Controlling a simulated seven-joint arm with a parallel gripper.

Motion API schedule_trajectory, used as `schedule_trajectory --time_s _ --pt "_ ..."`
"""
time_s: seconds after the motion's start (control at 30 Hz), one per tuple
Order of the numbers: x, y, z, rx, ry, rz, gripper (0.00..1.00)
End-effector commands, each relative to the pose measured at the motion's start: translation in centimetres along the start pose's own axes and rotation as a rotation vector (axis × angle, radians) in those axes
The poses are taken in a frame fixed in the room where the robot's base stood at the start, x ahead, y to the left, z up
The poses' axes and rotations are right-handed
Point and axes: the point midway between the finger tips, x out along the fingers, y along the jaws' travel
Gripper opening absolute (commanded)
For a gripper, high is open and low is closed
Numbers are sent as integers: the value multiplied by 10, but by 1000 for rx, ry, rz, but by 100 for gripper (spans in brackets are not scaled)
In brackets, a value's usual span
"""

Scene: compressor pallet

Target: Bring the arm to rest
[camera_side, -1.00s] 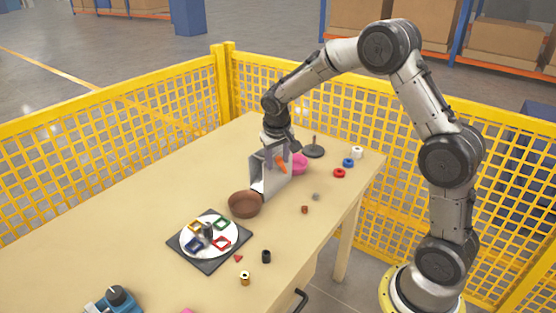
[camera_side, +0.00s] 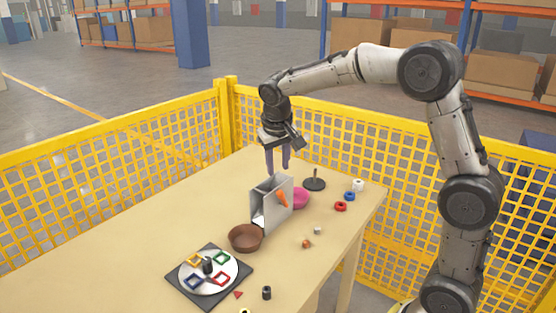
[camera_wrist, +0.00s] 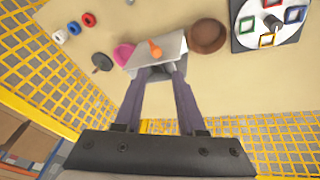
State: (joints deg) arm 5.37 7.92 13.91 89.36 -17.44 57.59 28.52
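My gripper (camera_side: 278,170) points down above the grey metal box-like holder (camera_side: 263,208), with its two purple-grey fingers apart and nothing visible between them. In the wrist view the fingers (camera_wrist: 160,75) also stand apart, with their tips over the edge of the holder (camera_wrist: 172,46). An orange piece (camera_side: 282,198) shows at the holder's right side in the side view. The arm is raised and bent, and its fingers look clear of the table. The inside of the holder is mostly hidden.
A pink object (camera_side: 300,199) sits right behind the holder, and a brown bowl (camera_side: 245,239) in front. A dark base with a peg (camera_side: 314,184), rings (camera_side: 341,206) and a round dial plate (camera_side: 208,286) stand on the table (camera_side: 150,232). Yellow fencing (camera_side: 100,150) surrounds it.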

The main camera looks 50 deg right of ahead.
Motion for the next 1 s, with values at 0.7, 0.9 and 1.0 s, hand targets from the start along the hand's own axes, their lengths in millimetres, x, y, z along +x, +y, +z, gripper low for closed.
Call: schedule_trajectory --time_s 0.7,0.9,1.0 --pt "-52 5 1 8 67 -27 39" --pt "-113 23 55 5 156 -108 39" --pt "-131 32 95 -29 188 -155 39"
